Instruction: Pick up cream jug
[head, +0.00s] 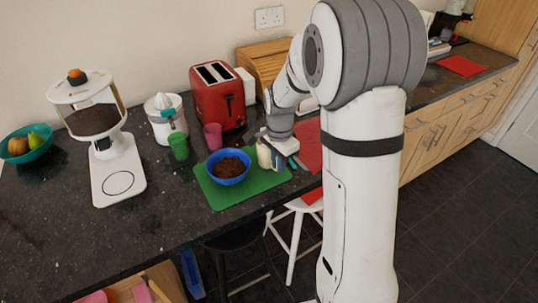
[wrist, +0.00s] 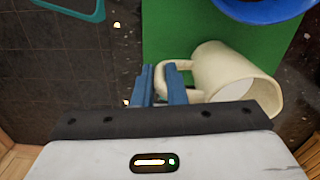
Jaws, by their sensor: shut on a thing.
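The cream jug (wrist: 232,77) is a cream-coloured vessel with a loop handle on its left side in the wrist view. In the head view the jug (head: 264,155) stands at the right part of the green mat (head: 215,198), beside the blue bowl (head: 240,178) of brown contents, and is partly hidden by my gripper. My gripper (wrist: 163,85) is shut on the jug's handle, with one blue finger to each side of it. In the head view my gripper (head: 283,155) is at the mat's right end. I cannot tell whether the jug touches the mat.
A green cup (head: 179,146) and a pink cup (head: 213,137) stand behind the mat. A red toaster (head: 218,98), a juicer (head: 165,117) and a white dispenser (head: 117,165) are farther back and left. A white stool (head: 292,240) is below the counter edge.

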